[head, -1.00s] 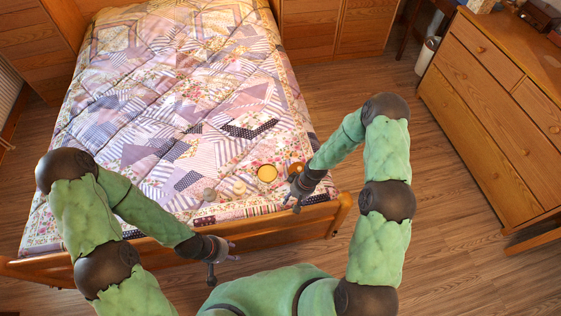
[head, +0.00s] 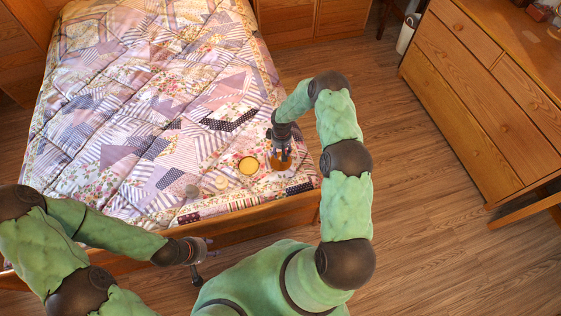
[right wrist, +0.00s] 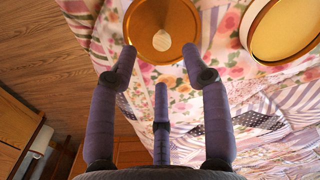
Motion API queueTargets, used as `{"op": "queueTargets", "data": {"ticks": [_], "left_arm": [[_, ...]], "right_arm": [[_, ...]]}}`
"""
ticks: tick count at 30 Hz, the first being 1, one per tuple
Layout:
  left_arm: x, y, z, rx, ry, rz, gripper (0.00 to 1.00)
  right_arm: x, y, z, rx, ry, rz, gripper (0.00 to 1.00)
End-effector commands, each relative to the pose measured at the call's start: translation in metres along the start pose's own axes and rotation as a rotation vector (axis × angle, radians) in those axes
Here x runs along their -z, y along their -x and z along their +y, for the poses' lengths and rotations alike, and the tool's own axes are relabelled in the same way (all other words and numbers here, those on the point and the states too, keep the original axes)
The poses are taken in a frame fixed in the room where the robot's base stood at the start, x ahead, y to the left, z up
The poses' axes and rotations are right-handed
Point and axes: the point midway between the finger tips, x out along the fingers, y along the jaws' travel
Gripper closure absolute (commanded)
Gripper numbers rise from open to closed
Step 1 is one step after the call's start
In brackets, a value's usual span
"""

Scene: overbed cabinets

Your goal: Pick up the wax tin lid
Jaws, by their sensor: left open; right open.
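The wax tin lid (head: 279,165), a round golden-brown disc, lies on the quilt near the bed's foot end. In the right wrist view the lid (right wrist: 145,20) shows a pale round spot and is cut off by the top edge. My right gripper (head: 281,153) is open over the lid and partly hides it in the head view. In the right wrist view its fingertips (right wrist: 160,58) are spread at the lid's near edge; contact cannot be told. My left gripper (head: 207,262) is open and empty in front of the footboard.
A round yellow tin (head: 248,165) with a pale rim lies just left of the lid; it also shows in the right wrist view (right wrist: 284,28). Small round items, one cream (head: 222,182) and one grey (head: 192,190), lie farther left. The wooden footboard (head: 262,217) runs in front. A dresser (head: 478,95) stands right.

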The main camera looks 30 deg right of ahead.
Motion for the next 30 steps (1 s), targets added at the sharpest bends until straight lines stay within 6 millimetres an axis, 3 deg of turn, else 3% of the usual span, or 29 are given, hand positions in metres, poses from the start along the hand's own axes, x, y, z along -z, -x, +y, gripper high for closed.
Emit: {"op": "queueTargets", "data": {"ticks": [5,13,21,22,27,30], "left_arm": [[0.0,-0.004,-0.002,0.0,0.0,0.0,0.57],[0.001,-0.018,-0.006,0.0,0.0,0.0,0.57],[0.001,-0.018,-0.006,0.0,0.0,0.0,0.57],[0.001,-0.018,-0.006,0.0,0.0,0.0,0.57],[0.001,-0.018,-0.006,0.0,0.0,0.0,0.57],[0.001,-0.018,-0.006,0.0,0.0,0.0,0.57]], "right_arm": [[-0.001,-0.011,-0.002,0.001,0.001,0.0,0.52],[-0.003,-0.048,-0.005,0.001,-0.001,0.0,0.52],[-0.002,-0.052,-0.004,0.0,-0.001,0.002,0.52],[-0.002,-0.052,-0.004,0.0,-0.001,0.002,0.54],[-0.002,-0.052,-0.004,0.0,0.0,0.002,1.0],[-0.002,-0.052,-0.005,0.0,0.0,0.001,1.0]]}}
